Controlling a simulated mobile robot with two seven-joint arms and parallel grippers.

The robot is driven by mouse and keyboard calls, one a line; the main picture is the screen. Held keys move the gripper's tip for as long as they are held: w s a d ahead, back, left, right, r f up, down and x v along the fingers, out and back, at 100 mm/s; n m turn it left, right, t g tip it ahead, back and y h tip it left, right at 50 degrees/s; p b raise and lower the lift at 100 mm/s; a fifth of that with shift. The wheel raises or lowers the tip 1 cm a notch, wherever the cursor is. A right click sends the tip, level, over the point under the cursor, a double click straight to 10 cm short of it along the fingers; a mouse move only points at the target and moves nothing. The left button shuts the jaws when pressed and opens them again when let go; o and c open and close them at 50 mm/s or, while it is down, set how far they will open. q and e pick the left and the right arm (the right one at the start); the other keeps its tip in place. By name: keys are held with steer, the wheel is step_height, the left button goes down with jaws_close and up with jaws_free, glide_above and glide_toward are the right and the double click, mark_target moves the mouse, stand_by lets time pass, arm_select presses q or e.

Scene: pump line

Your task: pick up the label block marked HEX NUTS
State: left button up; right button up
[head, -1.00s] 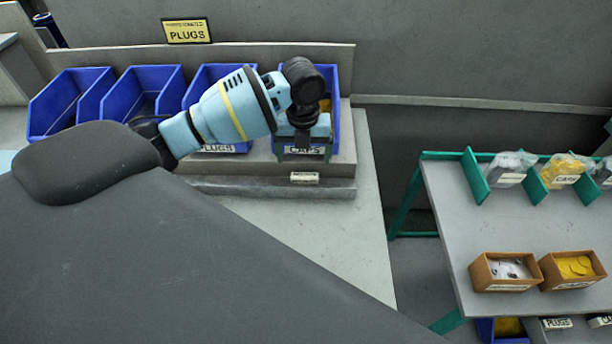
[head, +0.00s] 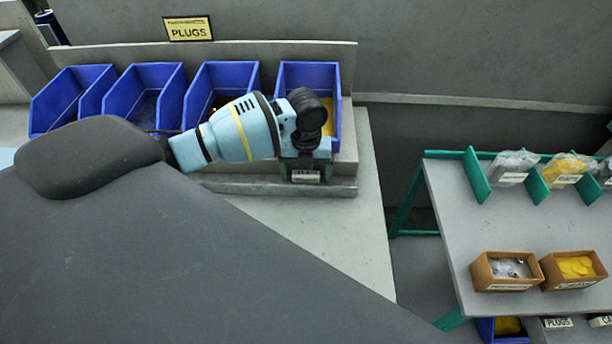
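A small label block (head: 305,176) with a pale face sits on the front ledge of the bin shelf, below the rightmost blue bin. Its lettering is too small to read, so I cannot confirm that it says HEX NUTS. My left gripper (head: 306,171) points down right at this block. Its fingers appear spread to either side of the block, and whether they touch it is unclear. The wrist hides part of the rightmost bin and its front label. My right gripper is not in view.
Several blue bins (head: 143,98) stand in a row on the shelf, under a PLUGS sign (head: 188,29). At right, a grey table (head: 447,200) holds two brown boxes (head: 507,286) (head: 572,284) and bagged parts. A gap separates it from the bench (head: 345,240).

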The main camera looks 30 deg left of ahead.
mark_target(306, 173)
arm_select(q)
steer(key=c, duration=1)
steer(key=shift+r, duration=0.15)
steer(key=shift+r, duration=0.55)
step_height(306, 173, up, 2)
steer(key=shift+r, duration=0.25)
steer(key=s+d+r, duration=0.1)
steer(key=s+d, duration=0.9)
steer(key=s, duration=0.2)
steer(key=shift+s+p, duration=0.3)
steer(key=shift+p, duration=0.05)
